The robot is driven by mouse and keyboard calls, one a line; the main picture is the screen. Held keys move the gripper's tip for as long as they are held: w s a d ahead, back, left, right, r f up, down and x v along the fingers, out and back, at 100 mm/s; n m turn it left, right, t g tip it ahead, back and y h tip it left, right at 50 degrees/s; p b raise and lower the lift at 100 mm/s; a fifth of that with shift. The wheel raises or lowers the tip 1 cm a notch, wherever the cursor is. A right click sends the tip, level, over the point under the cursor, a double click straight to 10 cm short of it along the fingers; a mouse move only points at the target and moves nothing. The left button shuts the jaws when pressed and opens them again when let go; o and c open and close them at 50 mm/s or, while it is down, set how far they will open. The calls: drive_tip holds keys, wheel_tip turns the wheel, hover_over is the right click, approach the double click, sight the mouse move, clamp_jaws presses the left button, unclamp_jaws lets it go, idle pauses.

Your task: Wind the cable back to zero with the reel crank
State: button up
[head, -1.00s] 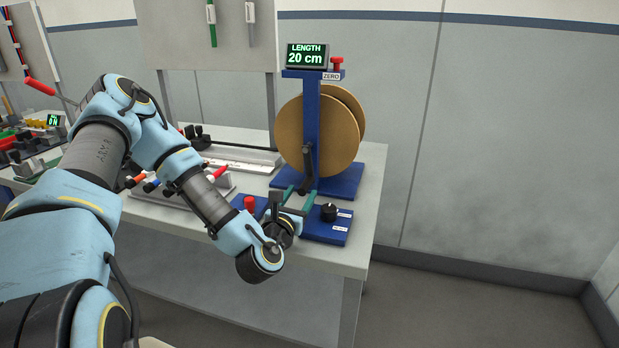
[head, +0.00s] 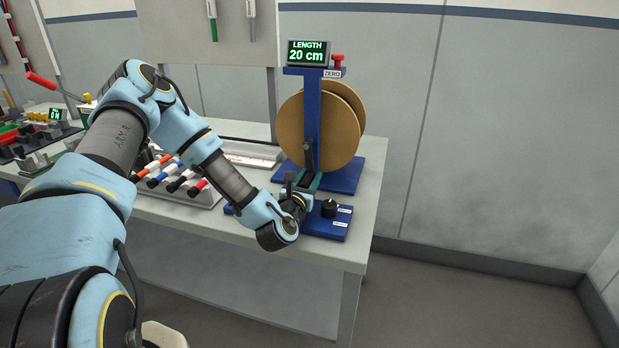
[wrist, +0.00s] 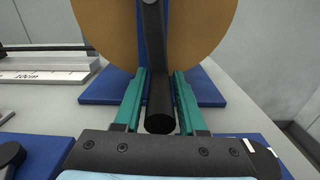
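The cable reel (head: 335,125) has two brown discs on a blue stand at the back right of the bench. Its display (head: 308,53) reads LENGTH 20 cm. The black crank (head: 309,156) hangs down in front of the discs; its arm runs up the middle of the wrist view (wrist: 153,45). The crank handle (wrist: 160,112) points toward the wrist camera. My gripper (head: 311,180) is at the handle. The cable itself cannot be made out.
A red button (head: 338,59) marked ZERO is beside the display. A rack of coloured markers (head: 180,178) stands to the left, near my forearm. A ruler rail (wrist: 45,75) lies behind it.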

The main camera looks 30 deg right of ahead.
clamp_jaws()
idle(1.0)
